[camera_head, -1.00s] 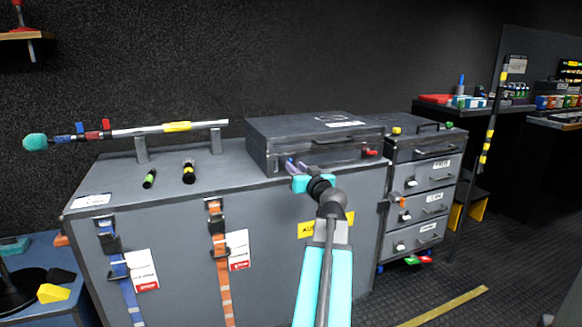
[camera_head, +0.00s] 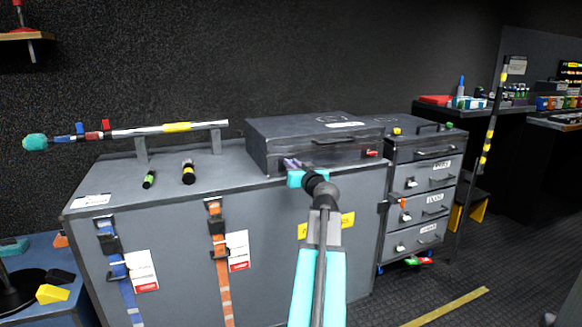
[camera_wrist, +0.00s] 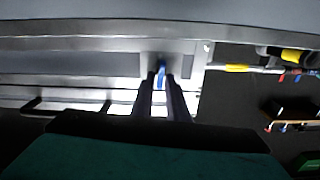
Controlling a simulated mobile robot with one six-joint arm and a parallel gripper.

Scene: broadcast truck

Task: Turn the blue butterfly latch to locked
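The blue butterfly latch (camera_wrist: 161,75) is a small blue piece on the front of the grey case (camera_head: 262,148), seen in the wrist view. My gripper (camera_head: 293,166) is at the left part of the case front in the head view. In the wrist view the two dark fingers of my gripper (camera_wrist: 161,84) flank the blue piece closely, one on each side. I cannot tell whether they touch it. In the head view my gripper hides the latch. A red latch (camera_head: 371,153) shows at the right end of the case front.
The case stands on a grey cabinet (camera_head: 270,225) with orange and blue straps. A boom pole (camera_head: 205,127) rests on posts at the left, near two small cylinders (camera_head: 188,172). A drawer unit (camera_head: 425,178) stands at the right. The cabinet top left of the case is mostly clear.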

